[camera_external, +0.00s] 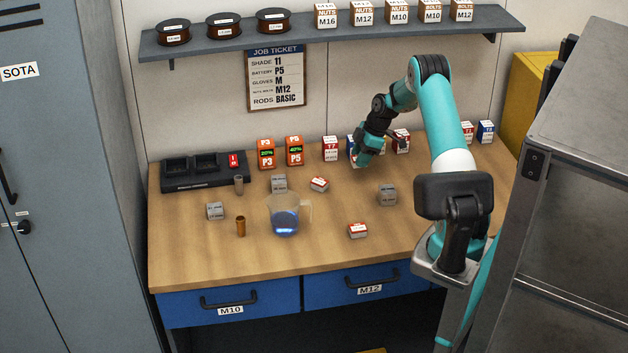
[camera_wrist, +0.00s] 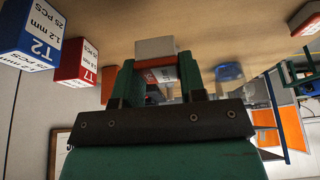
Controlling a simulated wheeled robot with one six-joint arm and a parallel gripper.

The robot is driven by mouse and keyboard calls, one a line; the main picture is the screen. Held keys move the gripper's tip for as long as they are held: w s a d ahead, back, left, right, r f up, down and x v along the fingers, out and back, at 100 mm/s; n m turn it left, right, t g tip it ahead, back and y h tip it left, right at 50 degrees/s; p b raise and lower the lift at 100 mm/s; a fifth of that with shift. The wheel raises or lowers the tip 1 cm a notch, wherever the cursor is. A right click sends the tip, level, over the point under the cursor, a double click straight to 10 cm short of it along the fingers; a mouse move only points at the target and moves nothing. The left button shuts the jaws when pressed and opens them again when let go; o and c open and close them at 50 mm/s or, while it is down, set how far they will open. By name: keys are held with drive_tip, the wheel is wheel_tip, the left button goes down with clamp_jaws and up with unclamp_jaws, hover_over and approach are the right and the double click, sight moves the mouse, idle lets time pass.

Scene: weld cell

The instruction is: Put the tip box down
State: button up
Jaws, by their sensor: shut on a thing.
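My gripper (camera_external: 363,159) is low over the back of the bench, by the row of upright tip boxes. In the wrist view its fingers (camera_wrist: 155,68) are closed around a small tip box (camera_wrist: 155,48) with a pale face and a red band. The held box is mostly hidden behind the gripper in the outside view, so I cannot tell whether it touches the bench. A red-and-white tip box (camera_external: 330,148) stands left of my gripper, a blue-and-white one (camera_external: 351,144) is partly hidden behind it, and another red one (camera_external: 402,141) stands to the right.
Red-and-white boxes lie mid-bench (camera_external: 319,184) and near the front (camera_external: 358,230). Grey blocks, a clear jug (camera_external: 286,215) with blue contents, orange batteries (camera_external: 295,151) and a charger (camera_external: 203,171) share the bench (camera_external: 190,258). A shelf (camera_external: 330,36) overhangs behind; the front right is clear.

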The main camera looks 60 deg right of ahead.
sight(355, 183)
drive_tip(key=shift+f+p, duration=0.65)
drive_tip(key=shift+f, duration=2.7)
drive_tip(key=shift+f, duration=0.1)
drive_tip(key=o, duration=0.9)
drive_tip(key=shift+o, duration=0.2)
